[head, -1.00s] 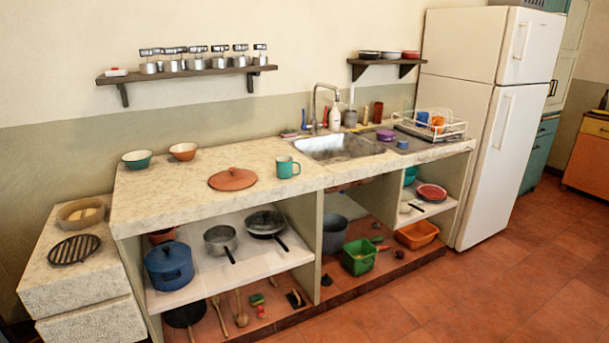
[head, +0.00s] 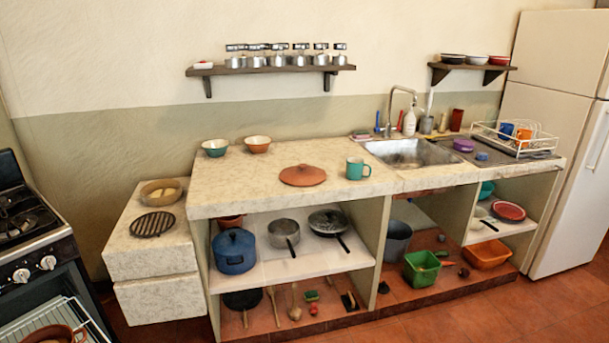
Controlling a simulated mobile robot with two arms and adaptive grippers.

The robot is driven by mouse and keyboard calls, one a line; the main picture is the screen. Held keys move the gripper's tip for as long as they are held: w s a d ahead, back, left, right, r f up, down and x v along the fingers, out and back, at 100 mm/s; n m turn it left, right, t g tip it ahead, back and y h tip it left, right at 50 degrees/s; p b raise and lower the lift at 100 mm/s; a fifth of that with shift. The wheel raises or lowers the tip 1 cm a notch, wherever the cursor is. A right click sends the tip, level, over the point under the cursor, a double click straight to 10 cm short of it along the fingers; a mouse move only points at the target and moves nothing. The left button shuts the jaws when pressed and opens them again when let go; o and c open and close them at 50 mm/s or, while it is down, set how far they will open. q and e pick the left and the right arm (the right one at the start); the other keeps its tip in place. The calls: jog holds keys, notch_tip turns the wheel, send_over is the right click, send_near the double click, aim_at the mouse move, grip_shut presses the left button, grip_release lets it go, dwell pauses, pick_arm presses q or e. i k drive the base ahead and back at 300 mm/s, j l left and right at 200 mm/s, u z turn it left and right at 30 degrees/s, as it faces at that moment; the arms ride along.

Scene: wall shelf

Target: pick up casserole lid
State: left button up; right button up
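A round terracotta lid with a small knob, which looks like the casserole lid (head: 303,175), lies flat on the stone counter (head: 240,194) in the head view, left of a teal mug (head: 357,168). A terracotta pot (head: 50,334) shows partly at the bottom left, on the rack of the open oven (head: 48,322); its lower part is cut off by the frame. Neither of my grippers is in view.
Two bowls (head: 215,147) stand at the counter's back left. The sink (head: 410,153) and a dish rack (head: 515,137) are to the right. Pots, including a blue one (head: 233,251), fill the shelves below. The floor in front shows clear.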

aim_at(303, 174)
jog(key=u, duration=1.7)
jog(key=i+l, duration=0.1)
jog(key=l, duration=0.4)
jog(key=i+l, duration=0.1)
jog(key=l, duration=0.4)
jog(key=z, duration=0.05)
